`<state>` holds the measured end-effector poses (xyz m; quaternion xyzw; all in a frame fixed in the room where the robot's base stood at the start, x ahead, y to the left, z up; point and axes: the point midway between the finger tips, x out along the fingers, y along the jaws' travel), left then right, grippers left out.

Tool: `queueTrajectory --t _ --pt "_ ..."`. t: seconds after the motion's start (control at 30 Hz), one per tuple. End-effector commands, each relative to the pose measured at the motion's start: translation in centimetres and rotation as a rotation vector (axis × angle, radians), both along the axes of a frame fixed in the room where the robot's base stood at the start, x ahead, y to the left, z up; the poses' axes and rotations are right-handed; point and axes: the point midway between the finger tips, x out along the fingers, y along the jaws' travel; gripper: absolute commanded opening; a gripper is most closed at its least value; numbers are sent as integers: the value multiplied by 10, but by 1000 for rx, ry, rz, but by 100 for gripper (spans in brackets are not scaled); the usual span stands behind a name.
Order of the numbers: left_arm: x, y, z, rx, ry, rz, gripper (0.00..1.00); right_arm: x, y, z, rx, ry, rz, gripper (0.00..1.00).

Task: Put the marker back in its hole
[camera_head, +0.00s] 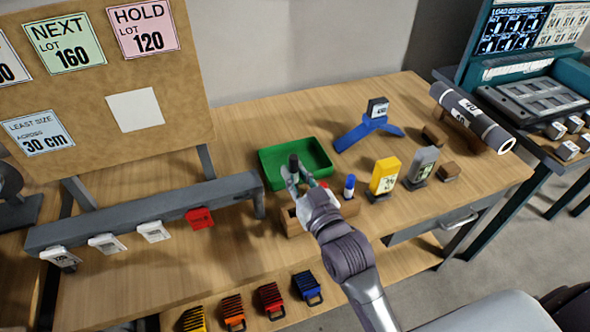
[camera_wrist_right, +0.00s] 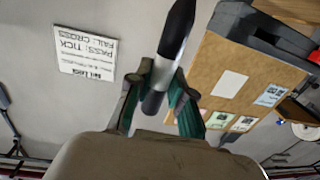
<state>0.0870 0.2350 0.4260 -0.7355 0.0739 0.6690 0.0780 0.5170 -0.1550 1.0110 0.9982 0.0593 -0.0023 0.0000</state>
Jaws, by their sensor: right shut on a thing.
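My right gripper (camera_head: 301,178) is shut on a marker (camera_head: 293,163) with a black end, held above the wooden holder block at the front of the green tray. In the right wrist view the marker (camera_wrist_right: 172,50) has a black end and a pale grey body between the green-padded fingers (camera_wrist_right: 160,85). The wooden holder (camera_head: 294,222) is partly hidden by my gripper and arm. A blue-capped marker (camera_head: 349,187) stands upright at its right end. A bit of red shows beside my gripper; its shape is unclear. The empty hole cannot be made out. My left gripper is not in view.
An empty green tray (camera_head: 312,150) lies just behind. A yellow block (camera_head: 384,176) and a grey block (camera_head: 421,167) stand to the right, a blue stand (camera_head: 368,128) behind them. A grey rail (camera_head: 140,212) with tags runs along the left. A grey roll (camera_head: 470,117) lies far right.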

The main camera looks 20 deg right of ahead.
Motion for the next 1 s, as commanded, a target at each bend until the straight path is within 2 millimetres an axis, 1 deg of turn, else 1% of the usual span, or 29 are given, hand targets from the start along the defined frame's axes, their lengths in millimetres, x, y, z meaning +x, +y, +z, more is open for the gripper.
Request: queueTrajectory --t 0.03,0.2,0.43,0.63,1.0 --pt "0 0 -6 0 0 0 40 0 0 -8 -5 -2 12 0" --pt "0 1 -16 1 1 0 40 0 -1 -25 -3 1 50 0" --pt "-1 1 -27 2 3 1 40 0 -1 -42 -3 -1 93 0" --pt "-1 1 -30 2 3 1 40 0 -1 -48 0 -1 110 0" --pt "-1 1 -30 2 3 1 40 0 -1 -48 1 -1 112 0"
